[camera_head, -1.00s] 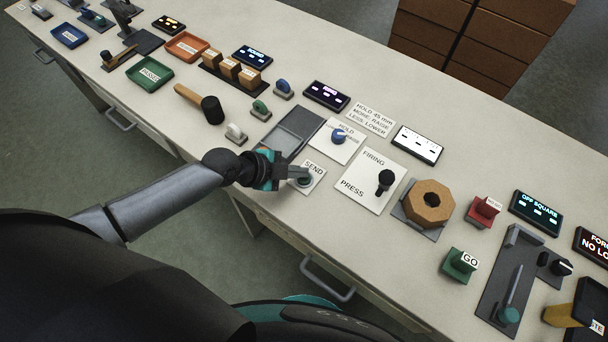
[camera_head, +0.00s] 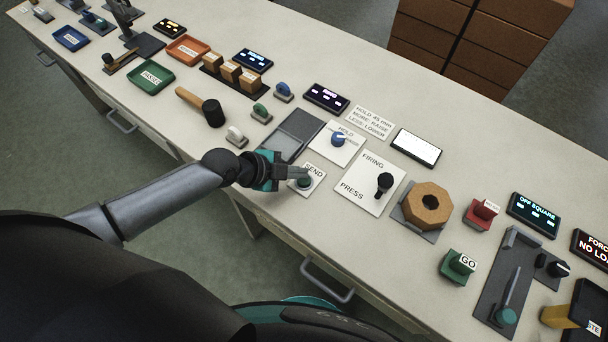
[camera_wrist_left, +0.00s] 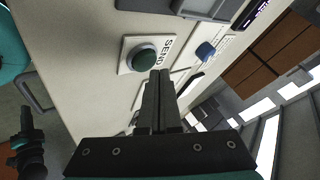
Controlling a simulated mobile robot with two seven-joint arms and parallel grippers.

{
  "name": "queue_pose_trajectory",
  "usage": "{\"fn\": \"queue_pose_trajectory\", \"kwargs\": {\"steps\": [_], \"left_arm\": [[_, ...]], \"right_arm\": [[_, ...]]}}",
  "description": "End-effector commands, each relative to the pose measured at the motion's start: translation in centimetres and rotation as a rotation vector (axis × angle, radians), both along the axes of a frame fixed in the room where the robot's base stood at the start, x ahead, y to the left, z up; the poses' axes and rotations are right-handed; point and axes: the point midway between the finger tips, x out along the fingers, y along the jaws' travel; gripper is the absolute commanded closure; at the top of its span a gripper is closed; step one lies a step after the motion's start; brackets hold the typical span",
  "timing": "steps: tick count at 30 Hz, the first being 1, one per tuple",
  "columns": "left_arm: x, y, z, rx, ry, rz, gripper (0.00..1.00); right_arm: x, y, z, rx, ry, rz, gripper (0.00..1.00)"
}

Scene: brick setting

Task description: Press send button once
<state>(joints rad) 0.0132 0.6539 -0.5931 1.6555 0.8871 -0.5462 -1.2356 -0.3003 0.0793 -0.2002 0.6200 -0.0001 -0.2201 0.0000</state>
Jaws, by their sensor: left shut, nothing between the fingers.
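The send button is a dark green round cap (camera_head: 305,181) on a white plate (camera_head: 317,172) marked SEND, near the bench's front edge. It also shows in the left wrist view as a green button (camera_wrist_left: 145,60) in a grey ring. My left gripper (camera_head: 304,172) is shut and empty, its fingertips close beside the button in the head view. In the left wrist view the closed fingers (camera_wrist_left: 160,75) end just below and right of the cap. I cannot tell whether they touch it.
A grey tray (camera_head: 290,137) lies behind the send plate. A white FIRING/PRESS plate (camera_head: 357,187) with a black knob (camera_head: 384,181) stands to the right. A blue knob (camera_head: 338,138) stands behind. A blank white display (camera_head: 416,147) is beyond. Bench space in front is narrow.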

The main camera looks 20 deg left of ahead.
Motion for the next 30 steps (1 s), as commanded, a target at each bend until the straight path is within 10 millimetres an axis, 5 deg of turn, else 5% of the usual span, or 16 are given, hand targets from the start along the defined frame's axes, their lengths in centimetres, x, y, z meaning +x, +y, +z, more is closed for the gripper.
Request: {"fn": "queue_pose_trajectory", "kwargs": {"steps": [13,30], "left_arm": [[0.0,0.0,0.6,-0.001,-0.001,0.000,1.00],[0.0,0.0,5.4,-0.001,-0.001,0.000,1.00]], "right_arm": [[0.0,0.0,0.5,0.000,0.000,-0.001,1.00],[0.0,0.0,4.8,0.000,-0.001,-0.001,1.00]]}}
